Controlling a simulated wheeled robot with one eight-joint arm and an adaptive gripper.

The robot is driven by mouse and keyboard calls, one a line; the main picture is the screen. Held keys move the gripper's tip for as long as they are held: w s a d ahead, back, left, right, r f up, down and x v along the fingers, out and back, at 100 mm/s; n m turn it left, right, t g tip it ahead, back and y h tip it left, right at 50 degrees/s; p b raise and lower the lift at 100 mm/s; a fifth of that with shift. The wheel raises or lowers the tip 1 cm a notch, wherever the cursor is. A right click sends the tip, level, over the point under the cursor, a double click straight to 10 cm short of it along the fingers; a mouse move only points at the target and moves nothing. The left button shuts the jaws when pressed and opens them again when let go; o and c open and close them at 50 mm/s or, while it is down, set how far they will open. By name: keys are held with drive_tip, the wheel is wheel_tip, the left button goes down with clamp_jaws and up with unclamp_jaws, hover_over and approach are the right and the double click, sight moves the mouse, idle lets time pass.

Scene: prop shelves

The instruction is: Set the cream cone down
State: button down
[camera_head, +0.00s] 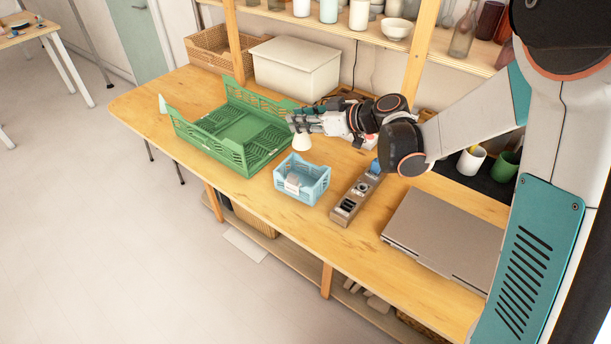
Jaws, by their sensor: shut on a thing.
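The cream cone (302,143) hangs below my gripper (301,127), which is shut on it. The cone is a small pale shape held above the wooden table (150,118). In the picture it shows just above the light blue crate's back edge and right of the green crate. The exact height above the table is hard to tell. My gripper's fingers hide the upper part of the cone.
A green crate (193,140) stands left and a light blue crate (314,190) holding a grey item stands below the cone in the picture. A wooden organiser (345,208) and a closed laptop (447,236) lie to the right. A white box (297,72) stands behind.

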wheel_tip(320, 180, down, 17)
drive_tip(key=b, duration=0.6)
drive_tip(key=shift+r, duration=0.2)
drive_tip(key=c, duration=1.7)
unclamp_jaws()
drive_tip(key=p+v, duration=0.4)
drive_tip(key=v, duration=0.8)
